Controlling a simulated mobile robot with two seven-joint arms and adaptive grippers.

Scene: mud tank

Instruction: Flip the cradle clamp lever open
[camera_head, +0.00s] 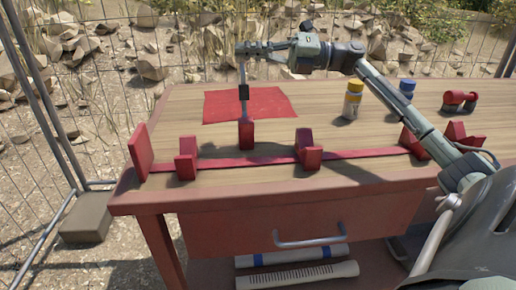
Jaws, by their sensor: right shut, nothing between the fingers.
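The cradle is a long red rail (250,160) along the front of the bench, with red uprights standing on it. Behind the rail stands a red clamp block (246,134). A thin grey lever (244,108) with a dark collar rises upright from the block. My right gripper (242,48) is at the top of this lever, shut, its fingers pointing left. I cannot tell whether it touches the lever. The right arm reaches in from the right and passes in front of the rail's right end. My left gripper is not in view.
A red mat (275,101) lies behind the clamp. The wooden bench top (190,103) is otherwise mostly clear. A drawer handle (310,242) sticks out in front.

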